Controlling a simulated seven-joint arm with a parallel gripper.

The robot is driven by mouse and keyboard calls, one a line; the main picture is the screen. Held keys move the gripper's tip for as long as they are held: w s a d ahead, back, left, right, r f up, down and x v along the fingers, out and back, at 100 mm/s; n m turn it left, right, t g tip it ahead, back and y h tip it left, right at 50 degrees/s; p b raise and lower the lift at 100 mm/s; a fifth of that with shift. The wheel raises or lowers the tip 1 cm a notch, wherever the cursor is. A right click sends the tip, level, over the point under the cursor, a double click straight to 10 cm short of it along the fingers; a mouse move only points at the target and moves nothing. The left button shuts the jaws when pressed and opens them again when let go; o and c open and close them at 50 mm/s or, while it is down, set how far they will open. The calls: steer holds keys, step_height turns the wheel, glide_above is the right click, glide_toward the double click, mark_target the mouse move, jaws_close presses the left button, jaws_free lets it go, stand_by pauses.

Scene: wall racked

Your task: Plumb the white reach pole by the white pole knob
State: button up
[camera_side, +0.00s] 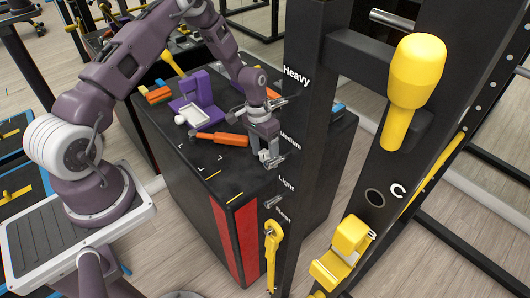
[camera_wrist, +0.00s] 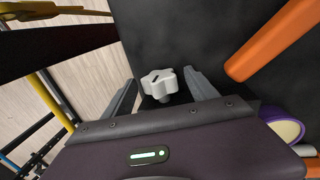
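A pale, lobed knob (camera_wrist: 158,82) shows in the wrist view, just beyond my gripper (camera_wrist: 160,85). One finger is on each side of it, with gaps, so my gripper is open around or just short of it; I cannot tell the depth. In the side view my gripper (camera_side: 267,157) points down over the near part of the black box top (camera_side: 190,155), beside the black upright. A small pale part shows between its fingers there. I cannot make out a white pole in either view; whatever the knob is attached to is hidden.
The black upright (camera_side: 305,130), labelled Heavy to Reset, stands close to my gripper with metal pegs. An orange-handled tool (camera_side: 222,138), a purple tray (camera_side: 200,100) and a white ball (camera_side: 180,119) are on the box. Yellow handles (camera_side: 408,85) hang on the right.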

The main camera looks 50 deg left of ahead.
steer(key=r, duration=0.5)
steer(key=a+r, duration=0.1)
steer(key=r, duration=0.1)
steer(key=shift+a+r, duration=0.1)
steer(key=shift+r, duration=0.1)
steer(key=s+d+r+t+y, duration=0.15)
steer(key=s+r, duration=0.35)
steer(key=r, duration=0.7)
steer(key=s+d+r+t+y, duration=0.1)
steer(key=s+d+r, duration=0.3)
steer(key=r, duration=0.8)
steer(key=s+d+r+t, duration=0.1)
steer(key=s+r, duration=0.1)
steer(key=s, duration=0.7)
steer(key=s+d+r+t, duration=0.1)
steer(key=s+r+t, duration=0.1)
steer(key=s, duration=0.7)
steer(key=shift+s+d+r, duration=0.15)
steer(key=shift+d+r, duration=0.2)
steer(key=shift+h, duration=0.25)
